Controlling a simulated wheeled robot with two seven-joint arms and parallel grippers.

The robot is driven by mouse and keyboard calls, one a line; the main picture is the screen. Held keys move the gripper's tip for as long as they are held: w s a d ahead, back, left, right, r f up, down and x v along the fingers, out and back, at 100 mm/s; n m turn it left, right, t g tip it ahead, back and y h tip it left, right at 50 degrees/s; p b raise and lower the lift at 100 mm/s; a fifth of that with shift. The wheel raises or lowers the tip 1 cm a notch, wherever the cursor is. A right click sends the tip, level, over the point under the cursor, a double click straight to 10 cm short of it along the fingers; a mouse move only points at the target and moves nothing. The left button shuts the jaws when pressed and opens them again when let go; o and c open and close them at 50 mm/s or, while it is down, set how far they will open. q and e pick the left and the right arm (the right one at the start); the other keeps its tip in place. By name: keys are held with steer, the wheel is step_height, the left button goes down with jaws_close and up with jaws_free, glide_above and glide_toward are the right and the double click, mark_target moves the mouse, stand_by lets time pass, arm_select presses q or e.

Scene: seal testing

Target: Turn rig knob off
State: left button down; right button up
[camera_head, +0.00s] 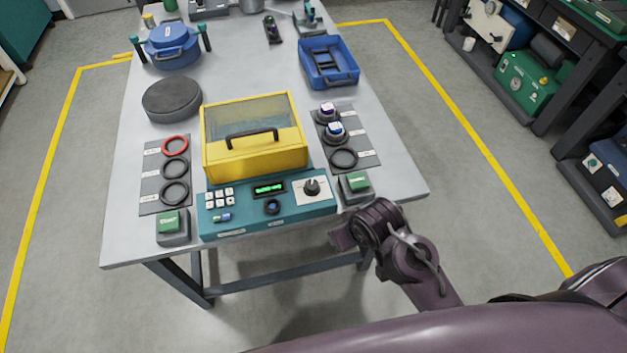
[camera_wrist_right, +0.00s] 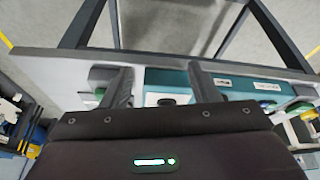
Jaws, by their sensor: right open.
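The test rig has a teal control panel (camera_head: 240,216) at the table's front edge, below a yellow chamber (camera_head: 255,160) with a clear lid and black handle. A black knob (camera_head: 312,186) sits on a white plate at the panel's right. A smaller dark round control (camera_head: 272,207) is near its middle front. My right gripper (camera_wrist_right: 162,82) is open and empty, its two fingers apart over the panel's front edge in the wrist view. A dark round part on white, probably the knob (camera_wrist_right: 167,102), shows between them, partly hidden. My left gripper is not in view.
Green buttons stand left (camera_head: 170,222) and right (camera_head: 356,182) of the panel. Mats with rings (camera_head: 174,167) and small capped parts (camera_head: 335,131) flank the chamber. A grey disc (camera_head: 172,98), a blue pot (camera_head: 172,48) and a blue bin (camera_head: 328,62) are farther back.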

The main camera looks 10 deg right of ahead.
steer(key=w+a+r+t, duration=0.1)
steer(key=w+a+r, duration=0.2)
steer(key=w+r, duration=0.15)
steer(key=n+g+y, duration=0.1)
steer(key=n, duration=0.1)
glide_toward(312, 184)
steer(key=f, duration=0.1)
steer(key=b+x, duration=0.1)
steer(key=x, duration=0.6)
steer(key=shift+w+f, duration=0.2)
steer(key=shift+w, duration=0.1)
steer(key=shift+a, duration=0.1)
steer(key=c, duration=1)
steer(key=shift+o, duration=0.2)
